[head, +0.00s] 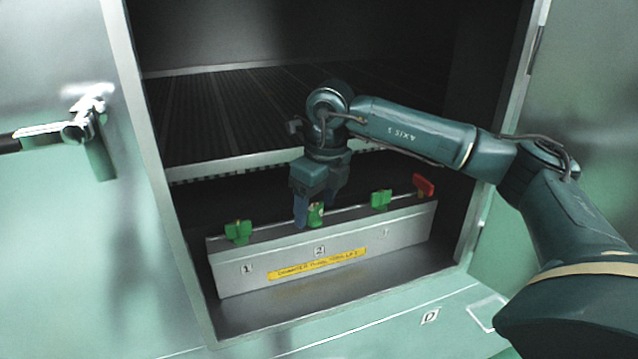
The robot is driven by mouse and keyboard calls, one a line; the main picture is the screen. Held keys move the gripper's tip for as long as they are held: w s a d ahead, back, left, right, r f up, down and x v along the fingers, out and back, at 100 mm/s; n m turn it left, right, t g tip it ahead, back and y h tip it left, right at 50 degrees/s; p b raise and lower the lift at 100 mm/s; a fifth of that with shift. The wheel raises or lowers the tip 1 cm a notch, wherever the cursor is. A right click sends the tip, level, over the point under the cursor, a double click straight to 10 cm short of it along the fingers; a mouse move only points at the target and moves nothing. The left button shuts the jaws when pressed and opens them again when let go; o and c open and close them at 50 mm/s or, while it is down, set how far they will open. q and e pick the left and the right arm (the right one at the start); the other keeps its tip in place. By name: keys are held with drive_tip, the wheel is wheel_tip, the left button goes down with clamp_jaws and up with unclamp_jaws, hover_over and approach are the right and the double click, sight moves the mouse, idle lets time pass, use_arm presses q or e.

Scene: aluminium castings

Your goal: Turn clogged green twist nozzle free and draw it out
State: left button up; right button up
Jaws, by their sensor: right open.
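A long grey metal block (300,261) stands in the open cabinet and carries a row of twist nozzles. A green nozzle (316,214) sits at position 2, with a paler yellowish patch on it. My right gripper (316,212) points down over this nozzle, open, with a blue finger at its left; the other finger is partly hidden. I cannot tell whether the fingers touch it. Another green nozzle (238,232) is at position 1, and a third (380,200) is further right. No clog can be made out. My left gripper is not in view.
A red handle (424,186) tops the block's right end. A slatted grate (250,115) with a pale front edge lies behind. The cabinet's left frame (165,200) bounds the opening. A door with a latch handle (85,120) stands at left.

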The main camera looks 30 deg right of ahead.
drive_tip(key=shift+f, duration=0.4)
drive_tip(key=c, duration=1.1)
drive_tip(key=shift+o, duration=0.2)
drive_tip(key=n, duration=0.6)
drive_tip(key=shift+w+n+g+y, duration=0.1)
drive_tip(key=shift+n+g+y, duration=0.2)
drive_tip(key=shift+y, duration=0.1)
drive_tip(key=n, duration=0.5)
drive_tip(key=shift+g+p, duration=0.35)
drive_tip(key=shift+g, duration=0.05)
drive_tip(key=shift+r+p, duration=0.95)
drive_tip(key=shift+r, duration=0.35)
